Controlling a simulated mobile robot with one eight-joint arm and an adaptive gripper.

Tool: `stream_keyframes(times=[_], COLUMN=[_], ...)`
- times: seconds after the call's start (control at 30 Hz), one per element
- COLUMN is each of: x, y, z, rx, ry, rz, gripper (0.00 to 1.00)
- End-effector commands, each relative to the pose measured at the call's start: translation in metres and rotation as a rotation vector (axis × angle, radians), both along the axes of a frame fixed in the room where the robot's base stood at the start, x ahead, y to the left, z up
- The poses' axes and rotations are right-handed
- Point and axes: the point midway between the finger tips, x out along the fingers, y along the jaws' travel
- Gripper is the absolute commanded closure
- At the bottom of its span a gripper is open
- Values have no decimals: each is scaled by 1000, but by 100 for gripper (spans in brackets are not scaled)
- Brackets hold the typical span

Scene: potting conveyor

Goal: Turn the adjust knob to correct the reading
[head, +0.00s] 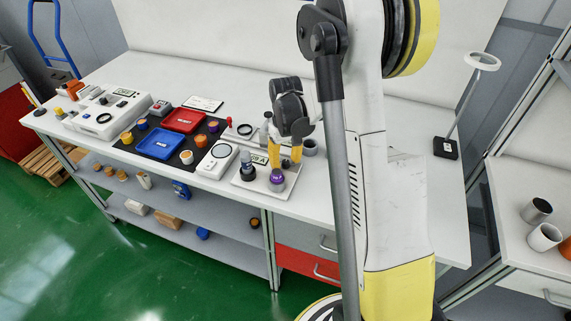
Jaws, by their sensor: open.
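The digits are too small to read surely. A dark knob-like part (286,163) shows between my fingers; I cannot tell for sure that it is the adjust knob. My gripper (286,164) points down over the instrument's right side, its yellow-tipped fingers apart, one each side of that part. Whether they touch it cannot be told.
A dark bottle-like item (248,165) and a purple-topped item (277,180) stand close in front of my gripper. A white device with a round dial (217,158), a blue tray (161,143) and a red tray (184,120) lie to the left.

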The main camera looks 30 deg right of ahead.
Motion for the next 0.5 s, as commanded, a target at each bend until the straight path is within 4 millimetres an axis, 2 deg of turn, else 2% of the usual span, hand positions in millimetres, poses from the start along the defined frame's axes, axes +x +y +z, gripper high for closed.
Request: stream_keyframes(times=[0.23,0.37,0.4,0.5], x=[0,0,0,0], y=[0,0,0,0], z=[0,0,0,0], rx=[0,0,0,0], ry=[0,0,0,0], rz=[0,0,0,0], gripper=[57,97,100,100])
